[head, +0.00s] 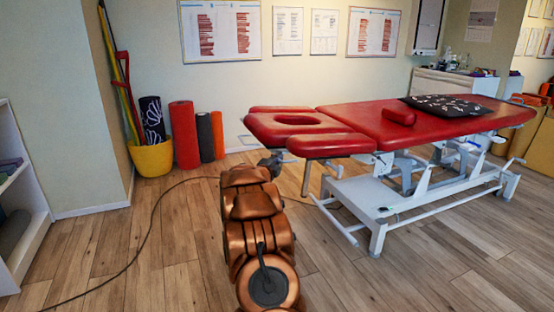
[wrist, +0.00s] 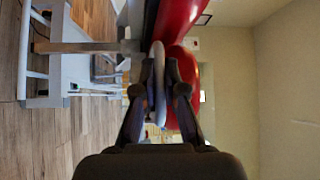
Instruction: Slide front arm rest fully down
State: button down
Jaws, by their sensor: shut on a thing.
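The red treatment table (head: 390,122) stands right of centre in the head view. My gripper (head: 274,161) is just left of and below this pad. In the wrist view, turned on its side, my gripper (wrist: 160,65) has its fingers around a grey bar (wrist: 158,90) next to red padding (wrist: 176,22). The bar's join to the arm rest is hidden.
A white table frame (head: 375,205) stands below, with foot bars on the floor. A yellow bucket (head: 151,158) and rolled mats (head: 184,134) stand by the wall at left. A dark cable (head: 150,235) lies on the wooden floor. Open floor lies left of the table.

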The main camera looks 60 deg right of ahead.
notch_tip(320, 180, down, 16)
jog(key=a+b, duration=0.1)
jog(key=b, duration=0.4)
jog(key=shift+w+a+f+b, duration=0.25)
jog(key=shift+w+b, duration=0.15)
jog(key=shift+w, duration=0.05)
jog(key=c, duration=1.4)
grip_release()
jog(key=shift+f, duration=0.1)
jog(key=shift+o, duration=0.9)
jog(key=v, duration=1.2)
